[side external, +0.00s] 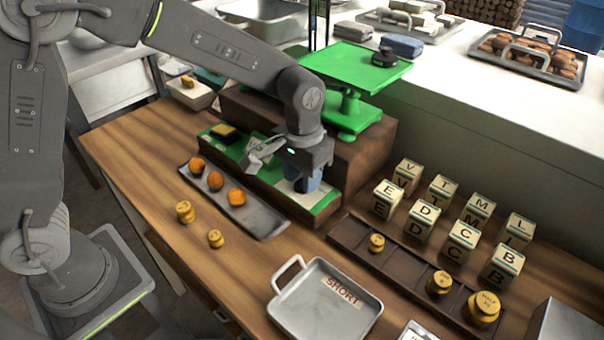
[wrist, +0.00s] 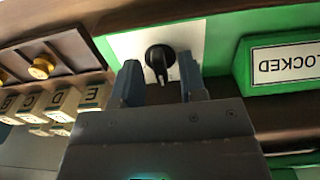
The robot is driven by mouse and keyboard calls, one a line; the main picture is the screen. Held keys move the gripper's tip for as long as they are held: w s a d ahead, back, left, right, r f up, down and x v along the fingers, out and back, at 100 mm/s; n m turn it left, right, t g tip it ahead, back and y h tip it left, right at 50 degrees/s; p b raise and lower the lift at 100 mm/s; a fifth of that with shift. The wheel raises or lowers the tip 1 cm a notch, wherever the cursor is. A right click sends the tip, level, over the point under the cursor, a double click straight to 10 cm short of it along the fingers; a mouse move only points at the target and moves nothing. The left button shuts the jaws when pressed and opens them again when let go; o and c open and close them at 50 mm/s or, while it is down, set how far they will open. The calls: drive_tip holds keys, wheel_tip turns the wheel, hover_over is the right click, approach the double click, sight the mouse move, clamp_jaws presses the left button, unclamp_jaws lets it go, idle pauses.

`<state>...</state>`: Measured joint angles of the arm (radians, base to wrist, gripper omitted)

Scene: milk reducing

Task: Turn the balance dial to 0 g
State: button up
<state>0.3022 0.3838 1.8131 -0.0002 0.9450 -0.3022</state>
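The dial (wrist: 160,58) is a black knob with a pointer on a white plate (wrist: 215,38) set in a green panel. In the wrist view its pointer aims down toward my gripper; no scale marks are readable. My gripper (wrist: 158,70) is open, with one blue-grey finger on each side of the knob, and no clear contact shows. In the side view my gripper (side external: 305,185) points down over the panel's near end and hides the dial. The green balance (side external: 352,85) stands on a brown wooden step behind, with a dark weight (side external: 384,57) on its pan.
A green block labelled LOCKED (wrist: 286,60) sits beside the dial plate. A grey tray with orange balls (side external: 236,197) lies in front of the panel. Lettered cubes (side external: 463,240) and a brown rack with brass weights (side external: 400,268) stand right. A SHORT pan (side external: 325,305) is in front.

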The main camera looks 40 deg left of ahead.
clamp_jaws()
idle(0.4)
drive_tip(key=shift+n, duration=1.5)
unclamp_jaws()
drive_tip(key=shift+r, duration=0.1)
wheel_tip(320, 180, up, 14)
